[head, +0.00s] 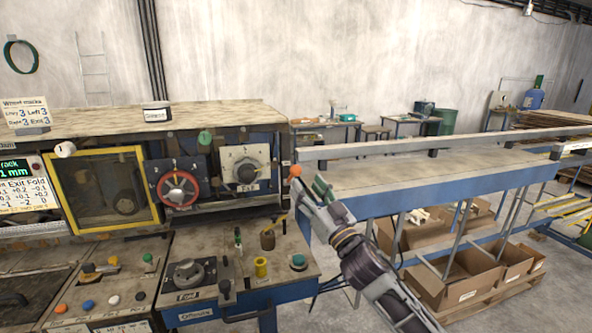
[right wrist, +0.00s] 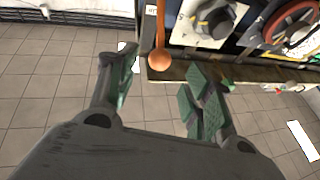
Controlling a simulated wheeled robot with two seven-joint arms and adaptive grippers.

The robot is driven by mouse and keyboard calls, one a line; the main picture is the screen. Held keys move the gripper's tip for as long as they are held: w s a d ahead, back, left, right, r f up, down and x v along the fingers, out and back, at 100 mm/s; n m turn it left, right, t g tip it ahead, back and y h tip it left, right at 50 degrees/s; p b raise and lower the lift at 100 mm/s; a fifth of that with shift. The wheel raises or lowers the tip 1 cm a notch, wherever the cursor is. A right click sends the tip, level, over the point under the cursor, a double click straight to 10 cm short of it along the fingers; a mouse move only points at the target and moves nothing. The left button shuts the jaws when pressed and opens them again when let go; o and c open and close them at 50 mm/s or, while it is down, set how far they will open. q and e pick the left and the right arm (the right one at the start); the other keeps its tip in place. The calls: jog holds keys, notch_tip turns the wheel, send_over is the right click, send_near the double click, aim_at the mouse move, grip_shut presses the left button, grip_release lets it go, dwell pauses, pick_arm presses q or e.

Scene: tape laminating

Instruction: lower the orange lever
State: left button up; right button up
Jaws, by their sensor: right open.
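The orange lever shows as an orange ball knob (head: 295,170) at the right end of the machine's front, beside the dial panels. My right gripper (head: 318,190) is just to the right of and below the knob in the head view. In the right wrist view its green-padded fingers (right wrist: 162,82) are spread apart with nothing held between them. I cannot tell whether either finger touches the knob. My left gripper is not in view.
A red-ringed dial (head: 178,188) and a black knob dial (head: 246,173) are left of the lever. A lower control panel (head: 215,300) with buttons and knobs juts out below. A long table (head: 430,172) extends right, with cardboard boxes (head: 470,280) beneath.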

aim_at(296, 169)
jog(key=shift+p+x, duration=0.85)
jog(key=shift+x, duration=2.7)
grip_shut()
